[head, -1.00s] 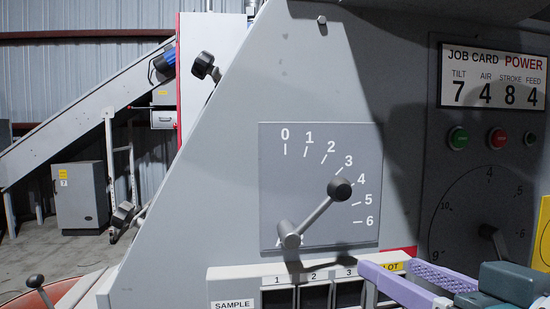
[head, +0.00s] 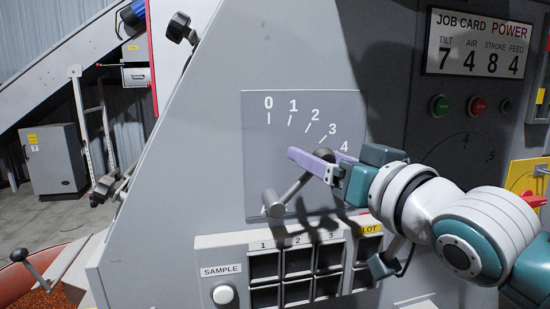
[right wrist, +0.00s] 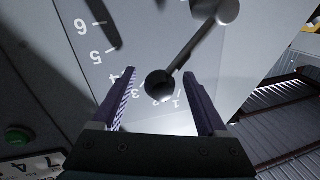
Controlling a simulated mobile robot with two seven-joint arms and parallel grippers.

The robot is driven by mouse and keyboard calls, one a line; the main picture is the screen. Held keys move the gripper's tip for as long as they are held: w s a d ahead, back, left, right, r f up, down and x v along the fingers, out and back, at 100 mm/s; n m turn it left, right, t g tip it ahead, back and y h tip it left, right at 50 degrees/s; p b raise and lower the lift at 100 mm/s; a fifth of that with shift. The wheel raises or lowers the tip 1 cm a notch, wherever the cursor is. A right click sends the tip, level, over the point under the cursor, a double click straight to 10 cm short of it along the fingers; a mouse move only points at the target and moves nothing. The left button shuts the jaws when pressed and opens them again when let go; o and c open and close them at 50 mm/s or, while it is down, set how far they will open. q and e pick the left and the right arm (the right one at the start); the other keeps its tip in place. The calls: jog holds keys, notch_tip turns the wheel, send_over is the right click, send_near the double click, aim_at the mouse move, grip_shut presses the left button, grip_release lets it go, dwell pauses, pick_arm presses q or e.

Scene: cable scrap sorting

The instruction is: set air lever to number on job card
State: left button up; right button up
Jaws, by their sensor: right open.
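The air lever is a grey arm with a dark round knob (head: 324,156), pivoting at the lower left of a grey scale plate (head: 262,150) numbered from 0. Its arm slants up right, with the knob near the 3 and 4 marks; the exact reading is unclear. The job card (head: 480,42) shows AIR 4. My right gripper (head: 318,158) is open at the knob, its purple fingers either side. In the right wrist view, the knob (right wrist: 160,84) sits between the spread fingers (right wrist: 164,90); contact is not visible. The gripper hides the plate's higher numbers in the head view.
Below the plate are a sample button (head: 223,294) and a rack of dark numbered compartments (head: 297,262). Green (head: 439,104) and red (head: 478,105) buttons and a round dial are at the right. Another black-knobbed lever (head: 36,264) stands lower left.

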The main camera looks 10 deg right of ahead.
jog(key=shift+w, duration=0.1)
grip_shut()
dwell(0.6)
dwell(0.8)
